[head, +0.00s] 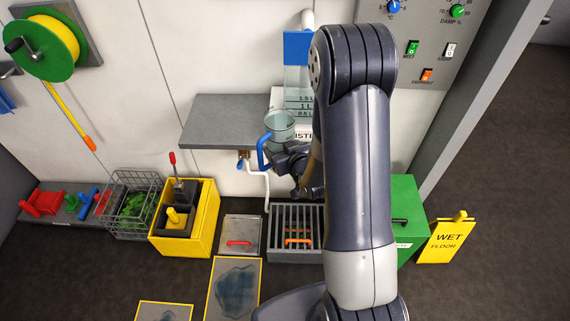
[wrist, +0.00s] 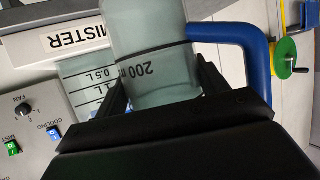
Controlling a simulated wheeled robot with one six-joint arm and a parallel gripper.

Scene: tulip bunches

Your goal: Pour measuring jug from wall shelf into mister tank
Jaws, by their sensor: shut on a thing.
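The measuring jug (head: 280,126) is a clear cylinder with a blue handle. My gripper (head: 284,152) is shut on it and holds it in front of the wall, at the right end of the grey wall shelf (head: 222,122). It looks roughly upright in the head view. In the wrist view the jug (wrist: 155,62) sits between my fingers (wrist: 162,88), with a 200 ml mark and its handle to the right. The mister tank (head: 297,100), clear with litre marks, is just behind and right, partly hidden by my arm. Its lower marks (wrist: 85,80) show in the wrist view. The water level is unclear.
A control panel (head: 443,42) with knobs and switches is at right. Below stand a yellow bin (head: 203,238), a wire basket (head: 118,222), a grey grate (head: 281,255), a green box (head: 404,222) and a wet-floor sign (head: 446,241). A tap and white pipe (head: 263,178) hang under the shelf.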

